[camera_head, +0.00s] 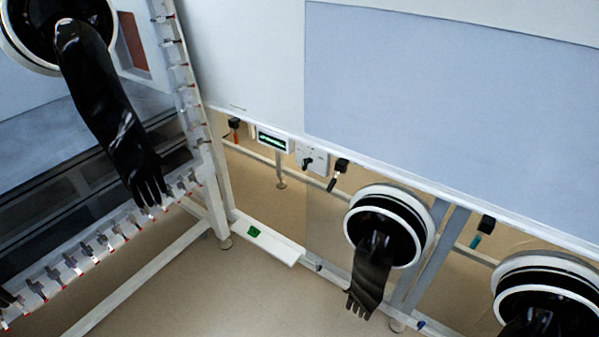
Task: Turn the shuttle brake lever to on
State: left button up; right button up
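Several small controls sit under the edge of the white panel in the middle. A black lever (308,161) is on a white plate (318,155). To its right hangs a black lever with a pale band (338,174), and to the left one with an orange handle (235,130). A teal-tipped one (481,232) is farther right. No readable label tells which is the shuttle brake lever, and its setting cannot be made out. Neither of my grippers can be made out in this view.
Black gloves hang from round white ports at the upper left (103,110), centre right (374,270) and lower right (540,322). A small display (273,140) is lit green. A white foot bar (270,240) bears a green mark. The tan floor (230,290) is clear in front.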

aim_at(333, 181)
jog(key=z, duration=0.2)
jog(key=i, duration=0.9)
jog(key=z, duration=0.5)
